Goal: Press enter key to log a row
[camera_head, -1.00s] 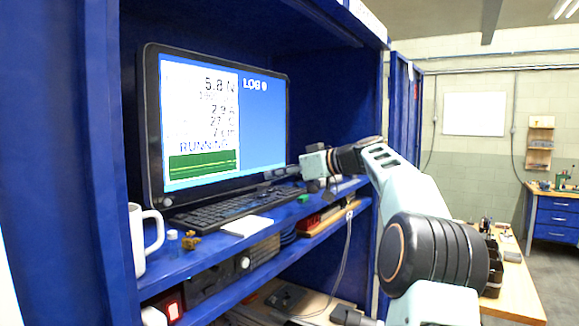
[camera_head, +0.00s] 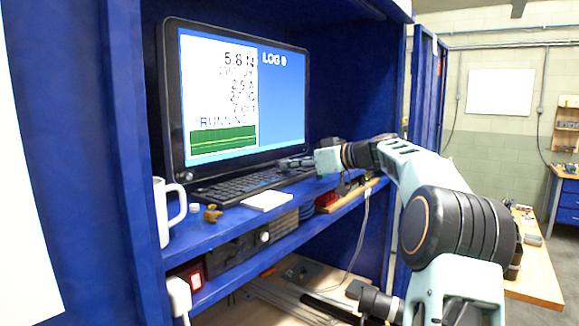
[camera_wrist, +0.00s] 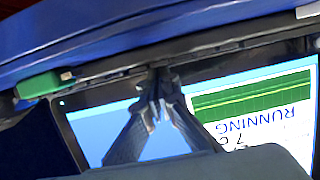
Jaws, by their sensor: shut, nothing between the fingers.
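A monitor (camera_head: 283,110) stands on the blue shelf and shows "RUNNING", a green graph and "LOG 0". A black keyboard (camera_head: 228,188) lies in front of it. The enter key cannot be made out. My gripper (camera_head: 287,163) is shut and empty by the keyboard's right end, near the monitor's lower right corner. Contact with a key cannot be told. In the wrist view the monitor screen (camera_wrist: 180,140) appears upside down, with my shut gripper (camera_wrist: 160,88) in front of its lower edge.
A white mug (camera_head: 160,212), a small brass-coloured piece (camera_head: 212,213) and a white pad (camera_head: 267,201) sit on the shelf's front. The blue cabinet's right wall (camera_head: 393,130) stands close to my arm. A lower shelf holds a dark unit (camera_head: 225,250). A green object (camera_wrist: 40,85) shows in the wrist view.

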